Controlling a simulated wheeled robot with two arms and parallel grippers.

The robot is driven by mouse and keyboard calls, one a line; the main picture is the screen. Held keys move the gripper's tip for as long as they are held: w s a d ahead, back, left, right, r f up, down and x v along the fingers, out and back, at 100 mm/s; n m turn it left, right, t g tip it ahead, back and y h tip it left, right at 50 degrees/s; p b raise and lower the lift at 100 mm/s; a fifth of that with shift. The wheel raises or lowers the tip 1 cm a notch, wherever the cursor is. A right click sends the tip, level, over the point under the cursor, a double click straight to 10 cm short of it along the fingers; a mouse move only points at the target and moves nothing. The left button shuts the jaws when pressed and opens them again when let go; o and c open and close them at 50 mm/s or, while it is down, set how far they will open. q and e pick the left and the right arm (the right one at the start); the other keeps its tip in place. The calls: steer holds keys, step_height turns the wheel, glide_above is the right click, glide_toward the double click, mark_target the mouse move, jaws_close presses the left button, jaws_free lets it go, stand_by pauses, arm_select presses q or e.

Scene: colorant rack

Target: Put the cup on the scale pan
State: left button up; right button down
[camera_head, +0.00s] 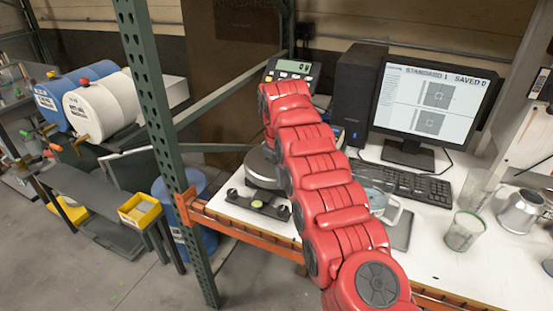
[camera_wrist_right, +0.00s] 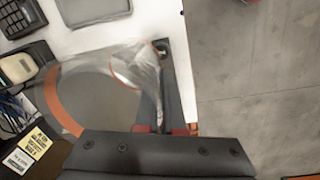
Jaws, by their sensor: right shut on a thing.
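The cup (camera_wrist_right: 150,62) is clear with an orange band and shows blurred and tilted in the wrist view. My right gripper (camera_wrist_right: 163,130) is shut on it at the lower middle of that view. The scale pan (camera_head: 262,168) is a round grey disc on the white bench, partly covered by my red right arm in the head view. A grey surface that looks like the pan (camera_wrist_right: 95,100) shows behind the cup in the wrist view; I cannot tell whether they touch. The arm hides the right gripper and held cup in the head view. My left gripper is not in view.
The scale display (camera_head: 292,67) stands behind the pan. A green-banded glass (camera_head: 464,232), metal jug (camera_head: 520,212), keyboard (camera_head: 405,184) and monitor (camera_head: 435,95) are on the right. A green rack post (camera_head: 150,100) stands left.

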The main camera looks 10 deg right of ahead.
steer(key=shift+d+r, duration=0.1)
steer(key=shift+d, duration=0.05)
steer(key=shift+a+n, duration=0.3)
steer(key=shift+n, duration=0.3)
steer(key=shift+a+r+n, duration=0.15)
steer(key=shift+a+n, duration=0.15)
steer(key=shift+a+n, duration=0.25)
steer(key=shift+n, duration=0.15)
steer(key=shift+w+r, duration=0.1)
